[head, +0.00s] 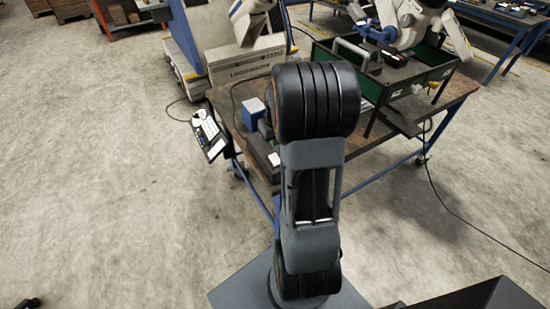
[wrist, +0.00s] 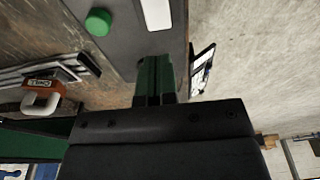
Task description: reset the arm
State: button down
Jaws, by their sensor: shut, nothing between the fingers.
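A grey control box (wrist: 125,50) with a round green button (wrist: 98,21) and a white label shows in the wrist view. My gripper (wrist: 155,65) has green-toned fingers that are closed together with nothing between them. In the picture the fingertips lie over the box, below the label and to the right of the button; I cannot tell whether they touch it. In the head view my arm stands in the middle and hides my gripper. A white robot arm (head: 405,22) stands at the upper right, over a green-walled tray.
The worktable (head: 385,150) carries the green tray (head: 428,78) and a blue box (head: 252,112). A control pendant (head: 208,135) hangs at its left edge. Another white arm (head: 252,20) stands behind, by a beige cabinet (head: 245,62). Open floor lies to the left.

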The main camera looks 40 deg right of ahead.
dwell(0.4)
jog(key=shift+s+a+f+m+g, duration=0.4)
jog(key=shift+s+f+m, duration=0.1)
jog(key=shift+s+m, duration=0.15)
jog(key=s+a+r+n+t, duration=0.1)
jog(key=s+a+r, duration=0.4)
jog(key=a, duration=0.5)
jog(key=s+a+r+n+t, duration=0.2)
jog(key=s+a+r, duration=0.3)
jog(key=a+r, duration=0.2)
jog(key=a, duration=0.2)
jog(key=shift+s+a+r, duration=0.3)
jog(key=shift+s+a, duration=0.1)
